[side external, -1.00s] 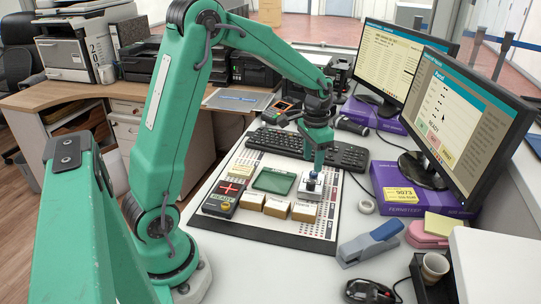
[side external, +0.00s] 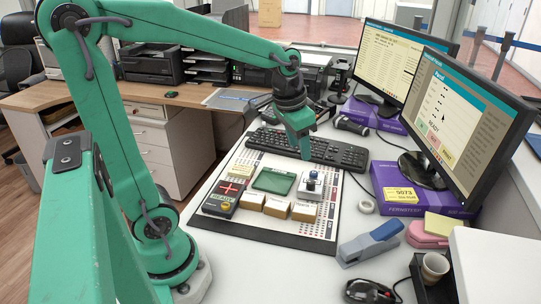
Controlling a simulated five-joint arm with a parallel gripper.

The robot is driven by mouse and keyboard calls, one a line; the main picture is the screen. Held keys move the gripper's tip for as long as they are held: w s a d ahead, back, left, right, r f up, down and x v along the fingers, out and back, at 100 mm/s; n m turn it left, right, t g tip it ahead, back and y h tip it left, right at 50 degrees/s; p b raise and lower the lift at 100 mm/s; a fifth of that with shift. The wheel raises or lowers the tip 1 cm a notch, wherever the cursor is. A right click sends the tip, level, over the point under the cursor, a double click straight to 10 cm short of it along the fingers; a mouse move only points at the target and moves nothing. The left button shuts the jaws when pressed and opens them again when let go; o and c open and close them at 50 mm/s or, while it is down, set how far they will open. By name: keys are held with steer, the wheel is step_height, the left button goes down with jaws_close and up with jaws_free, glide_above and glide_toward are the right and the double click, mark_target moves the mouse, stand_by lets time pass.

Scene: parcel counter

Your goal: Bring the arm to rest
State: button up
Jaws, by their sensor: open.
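My gripper (side external: 304,148) hangs above the far right part of the white control board (side external: 262,231), near the black keyboard, apart from the board's parts. It is open, with nothing seen between its fingers. The board also carries a green screen (side external: 273,180), a dark box with a red cross (side external: 229,189) and several tan blocks (side external: 276,206) along the front.
The keyboard (side external: 335,153) lies behind the board. Two monitors (side external: 463,117) on purple boxes (side external: 405,186) stand at right.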

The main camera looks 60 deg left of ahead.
steer(key=s+d+r+t, duration=0.1)
steer(key=s+d, duration=0.1)
steer(key=s, duration=0.3)
steer(key=s+d+r+t, duration=0.1)
steer(key=s+d, duration=0.1)
steer(key=s, duration=0.4)
steer(key=shift+s+r+n+t, duration=0.2)
steer(key=shift+r+n+t, duration=0.1)
steer(key=shift+t, duration=0.1)
